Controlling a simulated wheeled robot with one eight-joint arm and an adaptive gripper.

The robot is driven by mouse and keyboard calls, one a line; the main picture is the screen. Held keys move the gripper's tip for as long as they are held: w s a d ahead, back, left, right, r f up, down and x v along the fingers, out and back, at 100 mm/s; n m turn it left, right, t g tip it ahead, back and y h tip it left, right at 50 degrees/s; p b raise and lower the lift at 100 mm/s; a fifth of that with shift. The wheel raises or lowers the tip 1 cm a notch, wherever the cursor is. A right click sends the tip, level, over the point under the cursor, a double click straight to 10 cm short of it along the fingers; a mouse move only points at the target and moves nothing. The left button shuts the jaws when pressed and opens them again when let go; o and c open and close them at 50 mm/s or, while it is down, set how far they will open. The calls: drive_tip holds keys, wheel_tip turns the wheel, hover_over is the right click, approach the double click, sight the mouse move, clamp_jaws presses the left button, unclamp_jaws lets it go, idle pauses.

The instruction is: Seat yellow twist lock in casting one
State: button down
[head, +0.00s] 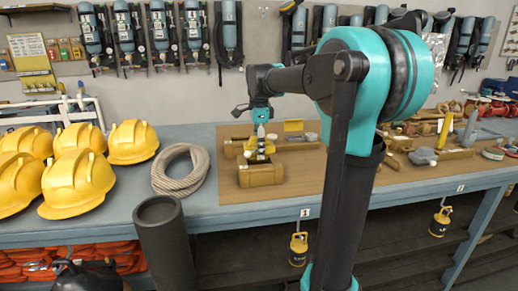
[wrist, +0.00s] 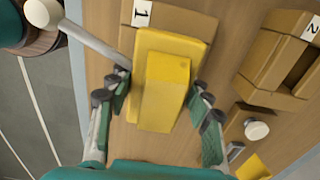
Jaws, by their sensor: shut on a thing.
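The yellow twist lock (wrist: 165,92) sits between my gripper's (wrist: 160,105) two fingers in the wrist view, a raised block on a wider yellow plate. My gripper is shut on it. Casting one (wrist: 190,20), a tan box with a white "1" label, lies beneath and beyond the lock, which covers much of it. The casting's opening is hidden, and I cannot tell whether the lock touches it.
Casting two (wrist: 283,60), labelled "2", stands to the right in the wrist view. A small white-topped cylinder (wrist: 257,130) is near it. A rope coil (head: 181,171) and yellow helmets (head: 80,178) lie left of the wooden board (head: 310,175). Tools crowd its right end.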

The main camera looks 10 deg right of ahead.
drive_tip(key=shift+f, duration=1.25)
drive_tip(key=c, duration=0.6)
unclamp_jaws()
wheel_tip(320, 180, up, 12)
drive_tip(key=shift+s, duration=0.1)
